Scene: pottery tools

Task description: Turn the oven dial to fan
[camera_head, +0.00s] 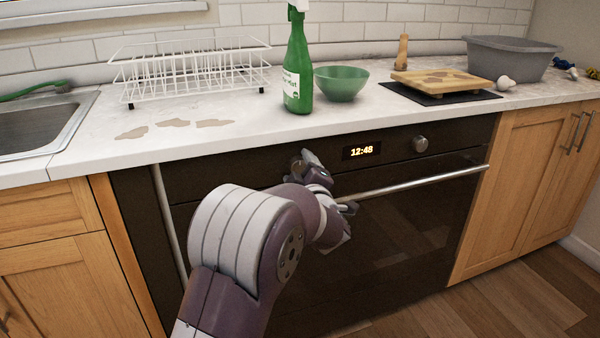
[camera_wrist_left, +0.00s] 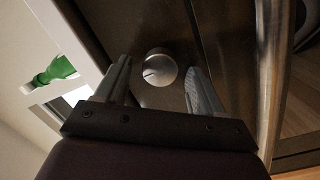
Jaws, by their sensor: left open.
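The oven (camera_head: 400,220) is a dark built-in unit with a lit clock (camera_head: 362,151) reading 12:48. One round silver dial (camera_head: 420,144) is plainly visible right of the clock. My left gripper (camera_head: 306,163) is at the control panel, left of the clock. In the left wrist view a round silver dial (camera_wrist_left: 160,69) with a short dark mark lies between the open fingers of my left gripper (camera_wrist_left: 158,80), with gaps on both sides. That dial is mostly or wholly hidden by my gripper in the head view. My right gripper is out of view.
The oven's long bar handle (camera_head: 415,183) runs just below the panel, close to my left wrist. Above, the worktop (camera_head: 240,128) holds a green bottle (camera_head: 298,70), a green bowl (camera_head: 341,83), a wire rack (camera_head: 190,70) and a wooden board (camera_head: 443,83).

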